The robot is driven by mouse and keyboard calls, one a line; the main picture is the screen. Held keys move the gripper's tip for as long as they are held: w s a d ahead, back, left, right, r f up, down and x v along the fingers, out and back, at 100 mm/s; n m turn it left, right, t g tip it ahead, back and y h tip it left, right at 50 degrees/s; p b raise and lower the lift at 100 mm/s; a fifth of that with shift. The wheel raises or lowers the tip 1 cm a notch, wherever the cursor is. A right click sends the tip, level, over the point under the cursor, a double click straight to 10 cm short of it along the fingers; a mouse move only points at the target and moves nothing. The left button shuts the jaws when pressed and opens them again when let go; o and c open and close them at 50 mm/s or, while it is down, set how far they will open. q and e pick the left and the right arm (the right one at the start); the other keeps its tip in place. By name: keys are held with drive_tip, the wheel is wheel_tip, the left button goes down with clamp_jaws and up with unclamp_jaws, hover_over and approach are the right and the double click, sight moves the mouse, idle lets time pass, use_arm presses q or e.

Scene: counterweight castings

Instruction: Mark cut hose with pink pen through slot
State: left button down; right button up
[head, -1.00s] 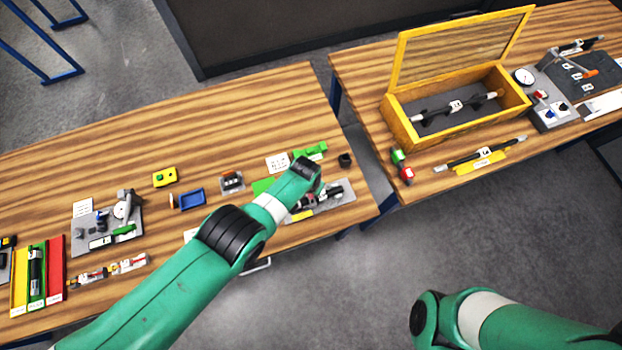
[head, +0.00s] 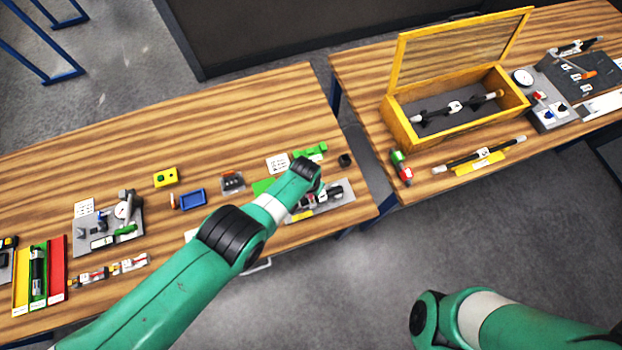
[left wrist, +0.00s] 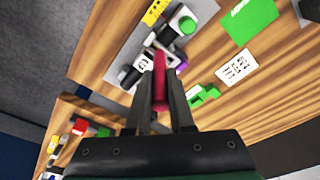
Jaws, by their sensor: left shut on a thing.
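My left gripper (left wrist: 160,103) is shut on a pink pen (left wrist: 160,72), which points away from the wrist toward a grey fixture plate (left wrist: 117,73). In the head view the same plate (head: 345,199) lies at the right end of the left table, and my left wrist hides part of it. Black and white parts sit on the plate, with a black cylinder (left wrist: 131,76) beside the pen in the wrist view. I cannot tell which part is the cut hose or the slot, nor whether the pen tip touches anything. My right gripper is out of view.
A blue tray (head: 193,199) and a gauge fixture (head: 108,240) stand farther left. A gap separates the right table, which holds an open yellow box (head: 405,130).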

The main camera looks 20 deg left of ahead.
use_arm(q)
drive_tip(key=shift+r+p, duration=2.95)
drive_tip(key=shift+r, duration=0.3)
drive_tip(key=shift+f, duration=0.1)
